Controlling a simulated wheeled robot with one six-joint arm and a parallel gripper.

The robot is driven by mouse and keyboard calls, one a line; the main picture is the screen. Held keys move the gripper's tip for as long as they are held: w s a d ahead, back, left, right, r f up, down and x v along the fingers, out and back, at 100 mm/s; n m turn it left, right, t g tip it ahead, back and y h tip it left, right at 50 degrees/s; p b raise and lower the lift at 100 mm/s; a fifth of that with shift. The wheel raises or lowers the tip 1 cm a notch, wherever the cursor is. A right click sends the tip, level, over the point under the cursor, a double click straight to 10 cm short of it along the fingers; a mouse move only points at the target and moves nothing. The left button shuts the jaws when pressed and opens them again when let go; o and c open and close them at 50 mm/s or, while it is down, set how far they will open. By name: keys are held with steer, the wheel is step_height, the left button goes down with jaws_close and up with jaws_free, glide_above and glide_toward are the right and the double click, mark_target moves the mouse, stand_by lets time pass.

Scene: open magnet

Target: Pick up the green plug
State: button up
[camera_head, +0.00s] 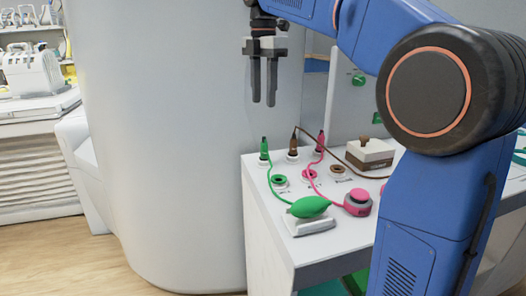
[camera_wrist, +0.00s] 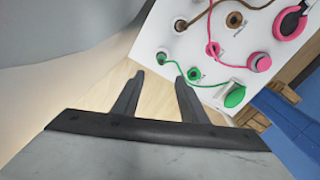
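The green plug (camera_head: 264,148) stands upright at the back left corner of the white table; in the wrist view it shows from above (camera_wrist: 161,57), at the upper left. A green cord runs from it to a green bulb-shaped piece (camera_head: 310,207). My gripper (camera_head: 264,102) points down above the plug, clearly apart from it. In the wrist view its two fingers (camera_wrist: 160,76) are spread and empty, with the plug just beyond their tips.
A brown plug (camera_head: 292,146) and a pink plug (camera_head: 320,143) stand close to the right of the green one. A green ring socket (camera_head: 279,181) lies in front. A large pale rounded column (camera_head: 165,150) stands at the left. The white table top (camera_head: 262,200) has bare room at its left edge.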

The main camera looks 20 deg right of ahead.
mark_target(264, 142)
step_height(264, 142, down, 15)
steer(key=shift+s+f, duration=0.1)
steer(key=shift+s, duration=0.05)
jaws_close()
stand_by(0.6)
